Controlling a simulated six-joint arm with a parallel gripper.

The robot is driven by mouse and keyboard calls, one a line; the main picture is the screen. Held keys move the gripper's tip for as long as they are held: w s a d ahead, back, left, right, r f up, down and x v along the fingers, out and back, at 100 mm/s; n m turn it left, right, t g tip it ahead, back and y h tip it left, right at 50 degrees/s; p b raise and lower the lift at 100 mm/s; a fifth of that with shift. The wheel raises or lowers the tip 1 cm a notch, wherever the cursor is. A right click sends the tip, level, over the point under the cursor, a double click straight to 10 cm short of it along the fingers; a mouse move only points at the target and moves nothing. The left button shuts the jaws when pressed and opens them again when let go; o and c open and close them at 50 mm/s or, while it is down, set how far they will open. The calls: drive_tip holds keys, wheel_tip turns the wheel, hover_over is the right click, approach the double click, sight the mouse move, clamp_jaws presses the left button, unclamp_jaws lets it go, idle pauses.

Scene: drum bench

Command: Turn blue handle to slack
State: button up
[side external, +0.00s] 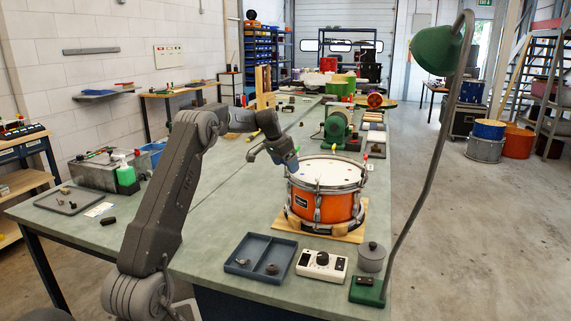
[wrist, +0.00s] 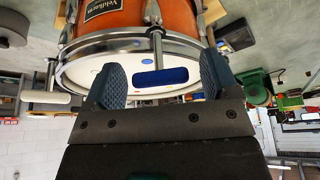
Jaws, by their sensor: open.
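The orange drum (side external: 327,206) stands on a wooden board, its white head (side external: 328,172) facing up, with chrome rims and upright rods around it. In the wrist view the blue handle (wrist: 161,76) lies crosswise at the end of a chrome rod by the drum rim. My gripper (wrist: 162,82) is open, with one blue-grey ribbed finger on each side of the blue handle and a visible gap at both ends. In the side view my gripper (side external: 287,161) is over the drum's left far edge; the blue handle cannot be made out there.
A white handle (wrist: 45,96) is left of my fingers. A blue-grey tray (side external: 260,257), a white control box (side external: 322,265), a grey pot (side external: 371,256) and a green lamp (side external: 440,50) stand near the front. A green machine (side external: 337,128) is behind the drum.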

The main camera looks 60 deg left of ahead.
drive_tip(key=shift+c, duration=0.3)
drive_tip(key=c, duration=0.9)
drive_tip(key=shift+o, duration=0.2)
drive_tip(key=shift+n, duration=0.3)
